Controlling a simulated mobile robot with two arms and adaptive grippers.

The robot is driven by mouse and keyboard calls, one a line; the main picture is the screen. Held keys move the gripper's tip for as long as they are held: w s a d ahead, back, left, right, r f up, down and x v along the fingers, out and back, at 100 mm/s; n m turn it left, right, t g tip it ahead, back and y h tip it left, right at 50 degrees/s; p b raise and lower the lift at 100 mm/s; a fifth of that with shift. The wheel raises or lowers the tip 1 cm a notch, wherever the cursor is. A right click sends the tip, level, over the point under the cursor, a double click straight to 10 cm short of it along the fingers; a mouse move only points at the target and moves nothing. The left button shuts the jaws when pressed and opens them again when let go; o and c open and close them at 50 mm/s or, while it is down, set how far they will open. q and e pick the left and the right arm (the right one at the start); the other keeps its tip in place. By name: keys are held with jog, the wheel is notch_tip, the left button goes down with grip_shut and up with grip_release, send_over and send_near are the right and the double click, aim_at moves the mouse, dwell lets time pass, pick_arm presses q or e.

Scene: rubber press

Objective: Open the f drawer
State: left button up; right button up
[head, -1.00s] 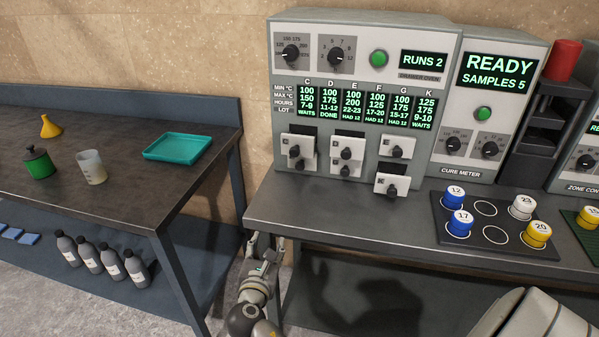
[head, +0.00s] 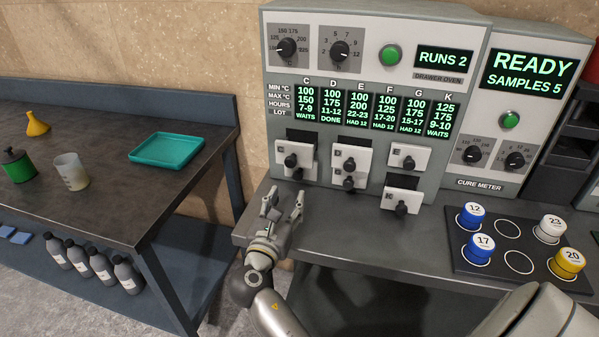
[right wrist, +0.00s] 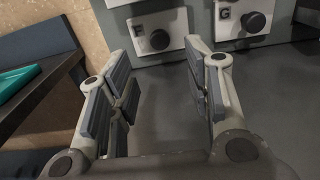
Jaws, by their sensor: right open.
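The F drawer (head: 284,173) is the lower white front in the left column of the drawer oven, just under another front. Its dark round knob shows in the head view, but its letter is not readable there. In the right wrist view the F drawer (right wrist: 176,28) shows its letter and knob clearly, ahead of the jaws and left of the G drawer (right wrist: 227,22). My right gripper (head: 283,202) is open and empty, below and in front of the F drawer, apart from it, over the bench's left edge. My left gripper is not in view.
The drawer oven (head: 375,85) stands on the grey bench (head: 370,240). The K drawer (head: 397,198) sticks out at right. A rack (head: 520,235) of labelled pots lies further right. At left, a dark table (head: 110,190) carries a teal tray (head: 167,148).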

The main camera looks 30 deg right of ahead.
aim_at(297, 177)
jog(key=x, duration=0.4)
jog(key=shift+r, duration=0.4)
jog(key=x, duration=0.4)
jog(key=shift+w+d+f+p, duration=0.15)
jog(key=shift+f+p, duration=0.1)
jog(key=shift+p, duration=0.15)
jog(key=shift+w+d, duration=0.35)
jog(key=c, duration=0.9)
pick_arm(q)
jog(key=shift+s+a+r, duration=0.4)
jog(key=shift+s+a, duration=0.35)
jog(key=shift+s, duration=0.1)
pick_arm(e)
grip_shut()
